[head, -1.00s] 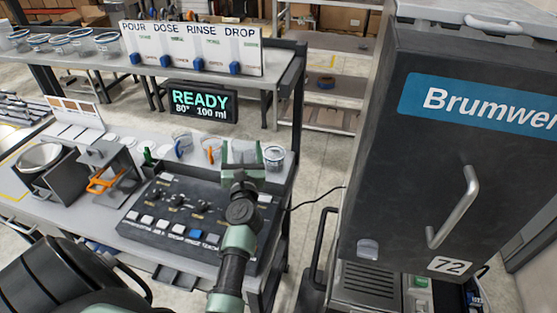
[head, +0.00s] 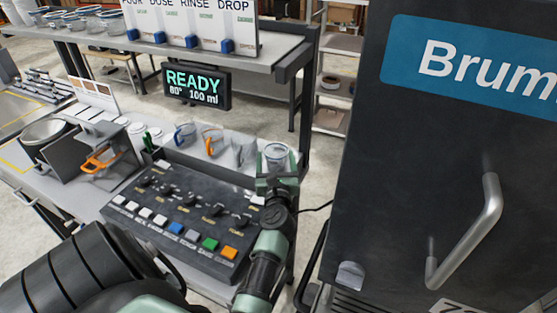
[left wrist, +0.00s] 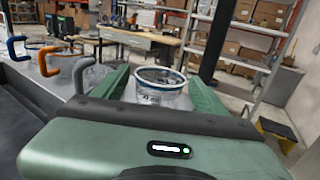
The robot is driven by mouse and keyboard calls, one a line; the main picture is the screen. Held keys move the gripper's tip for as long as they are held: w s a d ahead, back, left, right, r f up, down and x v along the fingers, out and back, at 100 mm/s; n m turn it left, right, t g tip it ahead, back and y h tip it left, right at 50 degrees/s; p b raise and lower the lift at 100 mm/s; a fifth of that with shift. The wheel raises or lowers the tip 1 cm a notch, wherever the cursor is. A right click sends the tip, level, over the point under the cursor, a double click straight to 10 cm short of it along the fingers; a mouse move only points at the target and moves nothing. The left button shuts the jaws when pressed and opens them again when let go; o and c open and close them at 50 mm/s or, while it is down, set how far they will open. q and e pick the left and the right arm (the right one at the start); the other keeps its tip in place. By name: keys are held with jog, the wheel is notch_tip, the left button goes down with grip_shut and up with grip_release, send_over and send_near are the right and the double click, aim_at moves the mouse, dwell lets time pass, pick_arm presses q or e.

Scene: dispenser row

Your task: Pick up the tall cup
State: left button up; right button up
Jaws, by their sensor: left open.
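A clear cup with a dark blue rim (head: 277,153) stands upright at the right end of the row of cups on the bench. It shows in the left wrist view (left wrist: 161,88) with printed marks on its side, framed by both fingers. My left gripper (head: 277,181) is open right at this cup, with a finger on either side in the wrist view; I cannot tell whether they touch it. Cups with a blue handle (head: 184,135), an orange handle (head: 212,142) and a grey handle (head: 243,150) stand to its left. Which is tallest is unclear. My right gripper is not in view.
A dark button panel (head: 185,215) lies in front of the cups. A bench post (head: 307,105) rises just behind the cup's right side. A large dark Brumwer-type cabinet (head: 440,170) stands at the right. A shelf (head: 180,45) and READY display (head: 196,87) are behind.

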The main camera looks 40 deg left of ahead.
aim_at(276, 145)
pick_arm(q)
jog(key=shift+w+a+f, duration=0.4)
jog(key=shift+f, duration=0.1)
jog(key=x, duration=0.6)
jog(key=shift+w+a+f, duration=0.15)
jog(key=shift+w+a, duration=0.05)
jog(key=shift+w, duration=0.15)
jog(key=c, duration=1.1)
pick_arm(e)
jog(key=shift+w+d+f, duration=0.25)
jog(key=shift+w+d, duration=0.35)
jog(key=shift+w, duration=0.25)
pick_arm(q)
jog(key=shift+o, duration=0.2)
